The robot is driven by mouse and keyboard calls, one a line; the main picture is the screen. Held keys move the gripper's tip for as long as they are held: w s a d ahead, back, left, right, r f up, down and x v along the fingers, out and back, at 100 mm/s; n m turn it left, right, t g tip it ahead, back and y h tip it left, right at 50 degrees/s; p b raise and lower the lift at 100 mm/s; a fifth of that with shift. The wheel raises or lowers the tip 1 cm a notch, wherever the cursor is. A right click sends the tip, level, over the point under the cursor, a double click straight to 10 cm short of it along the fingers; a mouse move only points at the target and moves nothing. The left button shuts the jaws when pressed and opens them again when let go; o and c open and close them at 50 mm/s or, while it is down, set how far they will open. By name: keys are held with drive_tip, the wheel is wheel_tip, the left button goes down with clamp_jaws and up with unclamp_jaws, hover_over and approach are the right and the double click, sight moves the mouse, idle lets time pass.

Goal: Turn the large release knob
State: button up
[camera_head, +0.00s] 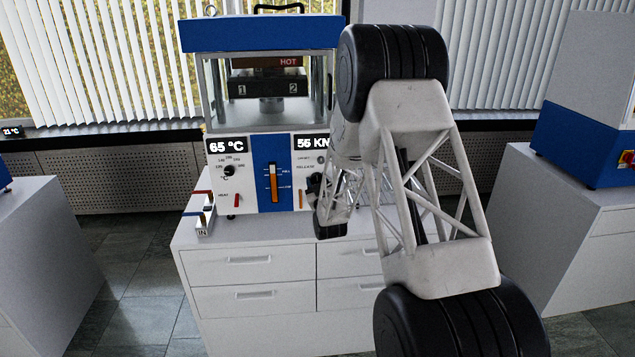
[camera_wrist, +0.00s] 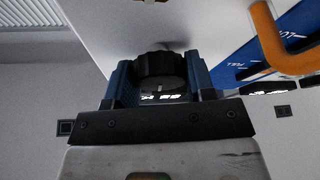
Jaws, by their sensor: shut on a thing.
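The large release knob (camera_wrist: 160,70) is black with a ribbed rim and shows in the wrist view on the pale front panel. My gripper (camera_wrist: 160,80) has its two blue fingers on either side of the knob and is shut on it. In the head view my arm covers the right part of the press (camera_head: 262,120), and the knob cannot be made out clearly there.
An orange lever (camera_wrist: 275,40) on a blue panel stands close to the right of my gripper in the wrist view. The press stands on a white drawer cabinet (camera_head: 250,270). Metal blocks (camera_head: 200,215) with red and blue tops lie at its left front.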

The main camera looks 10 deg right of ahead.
drive_tip(key=n+y, duration=0.1)
drive_tip(key=n, duration=0.1)
drive_tip(key=n+g+y, duration=0.1)
drive_tip(key=n, duration=0.2)
drive_tip(key=shift+r, duration=0.1)
drive_tip(key=n+g+y, duration=0.1)
drive_tip(key=n, duration=0.2)
drive_tip(key=n+g+y, duration=0.1)
drive_tip(key=n, duration=0.2)
drive_tip(key=n+g, duration=0.1)
drive_tip(key=n, duration=0.2)
drive_tip(key=n+g, duration=0.1)
drive_tip(key=n, duration=0.2)
drive_tip(key=shift+n+g, duration=0.3)
drive_tip(key=o, duration=0.9)
drive_tip(key=shift+s+d, duration=0.1)
drive_tip(key=shift+s, duration=0.05)
drive_tip(key=shift+v, duration=3.7)
